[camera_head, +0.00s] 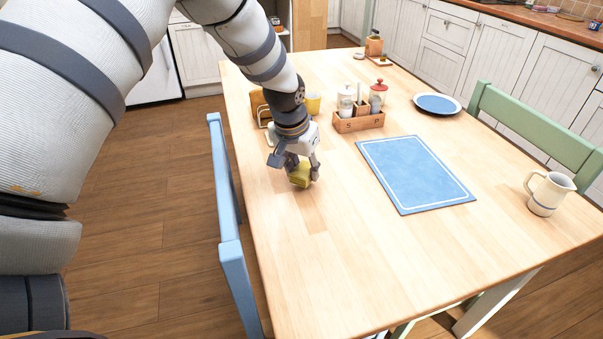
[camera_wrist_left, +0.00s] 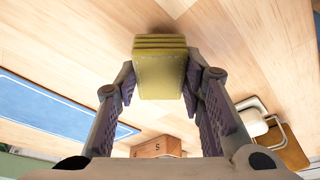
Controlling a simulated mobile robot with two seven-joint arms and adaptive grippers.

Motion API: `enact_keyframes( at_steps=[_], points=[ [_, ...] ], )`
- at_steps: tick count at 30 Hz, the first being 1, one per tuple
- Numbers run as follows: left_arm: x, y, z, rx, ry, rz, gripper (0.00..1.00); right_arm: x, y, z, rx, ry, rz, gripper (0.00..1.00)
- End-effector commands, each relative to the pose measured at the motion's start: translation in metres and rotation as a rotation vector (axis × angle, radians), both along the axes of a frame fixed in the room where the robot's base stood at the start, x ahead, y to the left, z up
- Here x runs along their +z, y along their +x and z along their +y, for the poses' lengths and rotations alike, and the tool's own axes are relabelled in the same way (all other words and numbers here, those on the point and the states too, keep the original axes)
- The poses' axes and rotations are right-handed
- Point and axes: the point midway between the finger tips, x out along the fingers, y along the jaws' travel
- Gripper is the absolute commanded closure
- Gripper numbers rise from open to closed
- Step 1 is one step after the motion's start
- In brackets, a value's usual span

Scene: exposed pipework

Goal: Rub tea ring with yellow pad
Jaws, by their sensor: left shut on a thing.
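The yellow pad (camera_head: 300,176) is held in my left gripper (camera_head: 301,165), low over the left part of the wooden table. In the left wrist view the pad (camera_wrist_left: 160,68) sits between the two fingers (camera_wrist_left: 158,80), which press on its sides. I cannot tell for certain whether the pad's underside touches the table top. No tea ring can be made out on the table in either view; it may be hidden under the pad or the gripper. My right gripper is not in view.
A wooden caddy (camera_head: 358,123) with jars and a yellow cup (camera_head: 313,103) stand behind the gripper. A blue placemat (camera_head: 415,174) lies to the right, with a plate (camera_head: 437,104) and a jug (camera_head: 549,193) beyond. A blue chair (camera_head: 228,225) stands at the left edge. The front table is clear.

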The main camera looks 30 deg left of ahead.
Motion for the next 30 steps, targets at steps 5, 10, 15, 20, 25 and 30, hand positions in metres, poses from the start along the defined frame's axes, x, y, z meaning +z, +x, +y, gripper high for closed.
enact_keyframes(
  at_steps=[5, 10, 15, 20, 25, 30],
  points=[
    [0.017, -0.004, -0.002, -0.001, 0.000, -0.002, 0.90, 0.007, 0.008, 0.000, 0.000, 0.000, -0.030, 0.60],
    [0.030, -0.004, -0.006, -0.001, 0.000, 0.002, 0.90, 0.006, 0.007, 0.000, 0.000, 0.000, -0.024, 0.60],
    [0.045, -0.003, -0.009, -0.002, 0.001, 0.001, 0.90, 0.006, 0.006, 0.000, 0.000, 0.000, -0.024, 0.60],
    [0.056, -0.003, -0.012, -0.003, 0.000, 0.002, 0.90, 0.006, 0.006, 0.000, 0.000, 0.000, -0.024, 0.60],
    [0.058, -0.003, -0.012, -0.002, -0.001, 0.003, 0.90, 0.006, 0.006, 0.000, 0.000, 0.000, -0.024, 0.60],
    [0.058, -0.003, -0.012, -0.002, -0.001, 0.002, 0.90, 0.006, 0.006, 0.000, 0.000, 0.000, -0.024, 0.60]
  ],
)
